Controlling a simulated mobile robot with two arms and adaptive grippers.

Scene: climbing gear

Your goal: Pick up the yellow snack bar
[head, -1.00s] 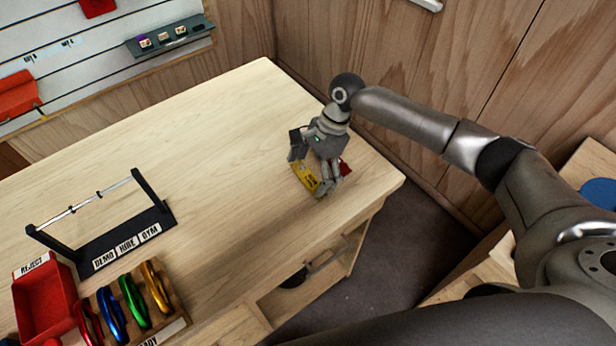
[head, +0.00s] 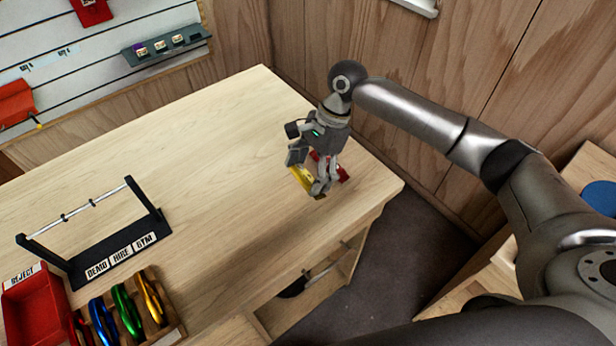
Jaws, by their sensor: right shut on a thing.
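The yellow snack bar (head: 301,178) is between the fingers of my right gripper (head: 312,178), near the right end of the wooden table (head: 215,170). My right gripper points down and is shut on the bar. The fingers hide part of the bar, and it looks tilted. It seems to be a little above the tabletop. A red item (head: 341,173) lies on the table just behind the fingers, partly hidden by them. My left gripper is not in view.
A black rack (head: 110,245) with a bar and labels DEMO, HIRE, GYM stands at the left. In front of it are a red REJECT bin (head: 40,305) and several coloured carabiners (head: 125,310) on a wooden holder. The middle of the table is clear.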

